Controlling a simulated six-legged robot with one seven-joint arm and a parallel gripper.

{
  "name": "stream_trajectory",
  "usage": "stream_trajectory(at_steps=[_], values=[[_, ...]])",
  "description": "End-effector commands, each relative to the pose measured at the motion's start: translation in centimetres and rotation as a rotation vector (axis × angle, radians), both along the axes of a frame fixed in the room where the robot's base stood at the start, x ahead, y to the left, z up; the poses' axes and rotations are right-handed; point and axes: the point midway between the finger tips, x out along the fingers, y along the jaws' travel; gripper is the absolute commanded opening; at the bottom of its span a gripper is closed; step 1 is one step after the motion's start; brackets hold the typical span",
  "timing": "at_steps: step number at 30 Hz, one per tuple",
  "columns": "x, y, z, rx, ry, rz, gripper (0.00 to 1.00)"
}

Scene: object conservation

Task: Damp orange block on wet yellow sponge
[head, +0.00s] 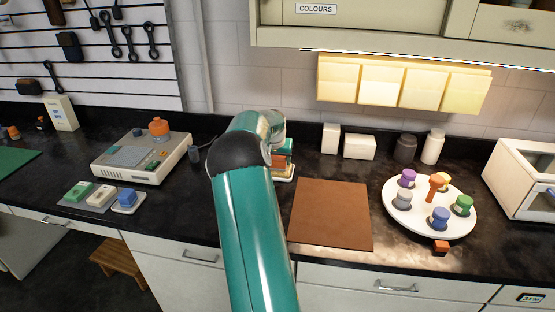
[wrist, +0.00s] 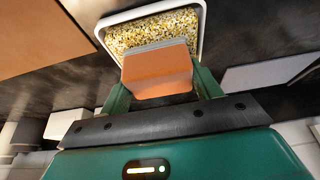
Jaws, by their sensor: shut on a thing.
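The orange block (wrist: 157,74) is between the fingers of my gripper (wrist: 160,82), which is shut on it. Beyond the block in the wrist view is a white tray (wrist: 203,32) holding a speckled yellow sponge (wrist: 150,30). The block overlaps the near edge of the sponge in this view; I cannot tell whether they touch. In the head view my arm hides most of my gripper (head: 284,147). A bit of the orange block (head: 277,160) and the pale tray (head: 284,179) show at the arm's right side.
A brown mat (head: 330,213) lies bare right of the tray. Left are a beige device (head: 143,158) and green, white and blue blocks. White boxes (head: 359,147) stand behind.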

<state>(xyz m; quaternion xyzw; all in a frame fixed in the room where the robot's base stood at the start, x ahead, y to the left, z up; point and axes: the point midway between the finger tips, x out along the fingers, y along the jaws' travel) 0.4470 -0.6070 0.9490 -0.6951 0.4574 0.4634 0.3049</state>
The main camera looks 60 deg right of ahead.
Motion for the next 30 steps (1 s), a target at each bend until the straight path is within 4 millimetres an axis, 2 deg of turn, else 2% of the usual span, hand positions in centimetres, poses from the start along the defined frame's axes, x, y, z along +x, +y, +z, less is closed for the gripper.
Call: stream_trajectory(at_steps=[14, 30], values=[[-0.1, 0.0, 0.0, 0.003, 0.002, -0.001, 0.45], [0.0, 0.0, 4.0, 0.001, 0.000, -0.001, 0.45]])
